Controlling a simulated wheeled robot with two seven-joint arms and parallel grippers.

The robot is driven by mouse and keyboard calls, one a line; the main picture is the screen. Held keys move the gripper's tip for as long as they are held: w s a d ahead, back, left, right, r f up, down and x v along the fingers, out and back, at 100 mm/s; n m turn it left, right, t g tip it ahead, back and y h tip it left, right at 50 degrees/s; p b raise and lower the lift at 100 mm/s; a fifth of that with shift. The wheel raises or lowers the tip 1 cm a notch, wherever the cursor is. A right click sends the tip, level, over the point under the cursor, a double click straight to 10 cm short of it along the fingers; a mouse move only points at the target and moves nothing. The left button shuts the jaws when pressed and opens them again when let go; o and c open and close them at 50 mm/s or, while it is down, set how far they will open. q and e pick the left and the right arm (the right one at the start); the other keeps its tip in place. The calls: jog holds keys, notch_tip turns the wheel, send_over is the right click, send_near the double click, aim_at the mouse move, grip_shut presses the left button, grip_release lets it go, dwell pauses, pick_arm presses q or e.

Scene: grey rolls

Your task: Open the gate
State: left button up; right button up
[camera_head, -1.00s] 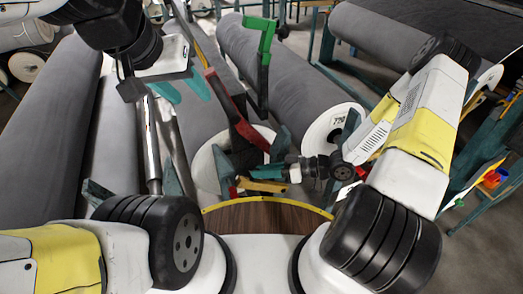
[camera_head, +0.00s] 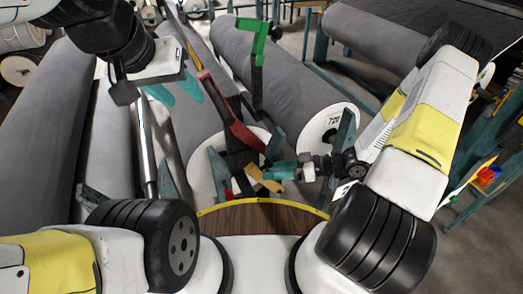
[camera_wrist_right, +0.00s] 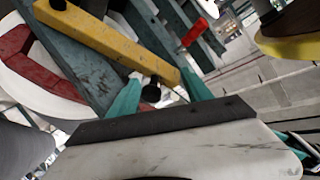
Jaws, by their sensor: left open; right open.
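No part is plainly marked as the gate. A yellow bar (camera_head: 264,180) sits at the near end of the middle roll, beside my right gripper (camera_head: 274,164). In the right wrist view the yellow bar (camera_wrist_right: 108,42) runs diagonally just beyond the teal fingers of my right gripper (camera_wrist_right: 160,94), which stand apart. A black knob (camera_wrist_right: 151,93) shows between them; contact is unclear. A red lever (camera_head: 226,112) and a green-topped black lever (camera_head: 258,50) rise over the rolls. My left gripper (camera_head: 176,92) is open and empty above the rolls at left.
Large grey rolls (camera_head: 275,75) with white end discs (camera_head: 328,122) fill the space ahead. A steel bar (camera_head: 146,150) stands between the left rolls. Teal frames (camera_head: 480,145) stand at the right. Open grey floor (camera_head: 480,235) shows at lower right.

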jog(key=shift+s+v, duration=0.2)
jog(key=shift+v, duration=1.05)
jog(key=s+d, duration=0.1)
jog(key=d, duration=0.8)
jog(key=shift+f, duration=0.4)
